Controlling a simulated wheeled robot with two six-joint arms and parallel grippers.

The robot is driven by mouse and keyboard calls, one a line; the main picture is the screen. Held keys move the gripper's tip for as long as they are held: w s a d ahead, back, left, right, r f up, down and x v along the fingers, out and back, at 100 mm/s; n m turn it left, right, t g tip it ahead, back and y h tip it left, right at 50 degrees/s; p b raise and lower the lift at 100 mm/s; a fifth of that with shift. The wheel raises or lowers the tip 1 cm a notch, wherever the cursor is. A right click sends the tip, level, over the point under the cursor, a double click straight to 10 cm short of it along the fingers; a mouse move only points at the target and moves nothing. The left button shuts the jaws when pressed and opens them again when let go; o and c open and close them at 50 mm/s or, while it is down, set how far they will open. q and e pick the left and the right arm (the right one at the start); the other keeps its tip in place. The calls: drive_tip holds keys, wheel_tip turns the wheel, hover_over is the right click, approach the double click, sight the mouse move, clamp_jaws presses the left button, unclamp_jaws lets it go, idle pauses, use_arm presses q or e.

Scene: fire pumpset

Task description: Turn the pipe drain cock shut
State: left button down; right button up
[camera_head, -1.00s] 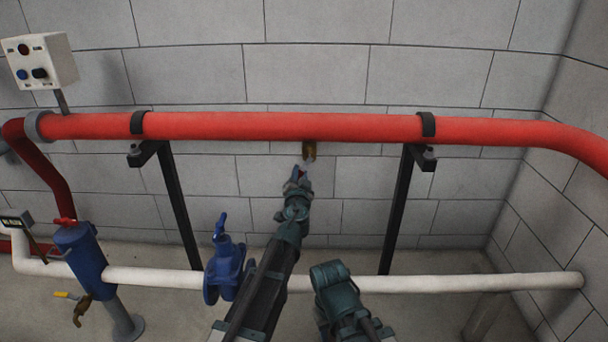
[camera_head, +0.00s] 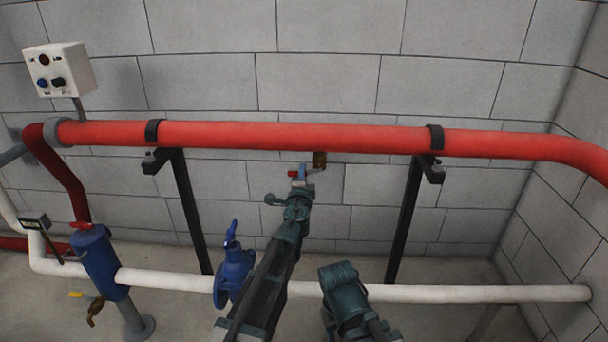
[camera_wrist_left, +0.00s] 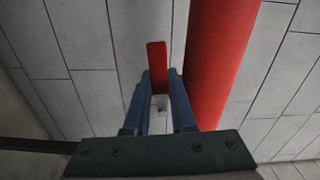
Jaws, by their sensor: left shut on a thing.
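The pipe drain cock (camera_head: 319,160) is a small brass fitting under the middle of the red pipe (camera_head: 270,135). Its red lever (camera_head: 293,173) shows at the left side of my left gripper (camera_head: 301,173), below and slightly left of the brass body. In the left wrist view the red lever (camera_wrist_left: 157,58) stands between the blue fingers of my left gripper (camera_wrist_left: 160,90), which are shut on it. The fingers hide the lever's lower part. My right gripper is not in view; a dark teal link of mine shows at lower middle.
Black brackets (camera_head: 191,210) (camera_head: 404,220) carry the red pipe on both sides. A blue valve (camera_head: 233,268) sits on the white pipe (camera_head: 450,293) below. A blue cylinder (camera_head: 95,260) and a control box (camera_head: 58,70) stand at left. The block wall is close behind.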

use_arm(q)
drive_tip(key=shift+a+r+m, duration=0.1)
drive_tip(key=shift+r+m, duration=0.2)
drive_tip(key=shift+m, duration=0.2)
drive_tip(key=shift+w, duration=0.15)
drive_tip(key=c, duration=0.7)
unclamp_jaws()
drive_tip(key=shift+c, duration=0.2)
drive_tip(key=shift+s, duration=0.3)
drive_tip(key=s, duration=1.3)
drive_tip(key=shift+s+r+p, duration=0.15)
drive_tip(key=shift+s+p, duration=0.15)
